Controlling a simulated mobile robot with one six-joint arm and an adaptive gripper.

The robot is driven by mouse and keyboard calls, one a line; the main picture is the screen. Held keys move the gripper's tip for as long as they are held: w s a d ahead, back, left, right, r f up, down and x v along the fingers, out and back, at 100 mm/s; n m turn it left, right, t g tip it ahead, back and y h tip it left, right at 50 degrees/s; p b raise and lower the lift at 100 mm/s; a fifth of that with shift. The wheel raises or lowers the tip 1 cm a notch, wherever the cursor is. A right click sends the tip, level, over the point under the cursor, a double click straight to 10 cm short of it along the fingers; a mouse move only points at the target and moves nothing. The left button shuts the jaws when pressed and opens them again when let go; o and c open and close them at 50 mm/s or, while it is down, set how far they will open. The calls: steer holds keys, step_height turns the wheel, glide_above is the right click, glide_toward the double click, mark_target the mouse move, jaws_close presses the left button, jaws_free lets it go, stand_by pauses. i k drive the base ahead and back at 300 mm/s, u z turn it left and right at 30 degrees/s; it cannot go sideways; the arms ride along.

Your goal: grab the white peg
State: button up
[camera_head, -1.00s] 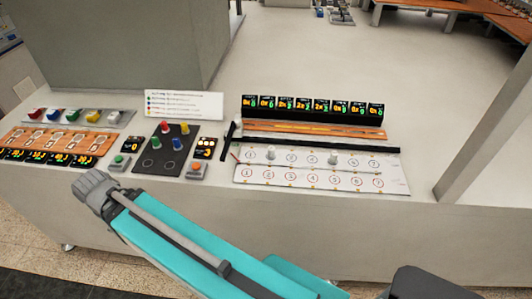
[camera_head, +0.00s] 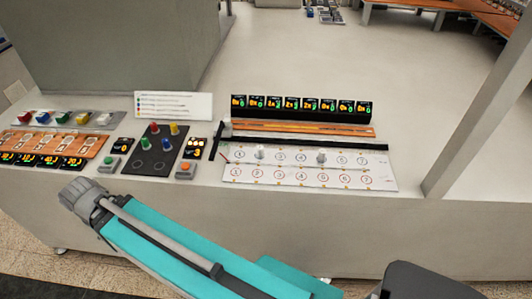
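Several pegs stand near the left of the table. A white peg (camera_head: 103,118) sits at the right end of the grey tray (camera_head: 118,119), beside yellow, green, blue and red ones. Two small whitish pegs, the left one (camera_head: 260,152) and the right one (camera_head: 321,158), stand on the white numbered board (camera_head: 300,178). I cannot tell which one the task means. My teal arm reaches in from the lower right and ends in a grey joint in front of the table. No fingers of my gripper show.
A black board (camera_head: 153,162) holds red, yellow, green and blue pegs. Button boxes with an orange button (camera_head: 185,168) and a green button (camera_head: 108,160) flank it. A display row (camera_head: 301,104) stands behind the numbered board. A grey post (camera_head: 475,110) rises at right. The table behind is largely clear.

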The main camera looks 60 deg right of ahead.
mark_target(260, 154)
steer(key=k, duration=2.2)
steer(key=z, duration=0.6)
steer(key=i, duration=1)
steer(key=u, duration=0.1)
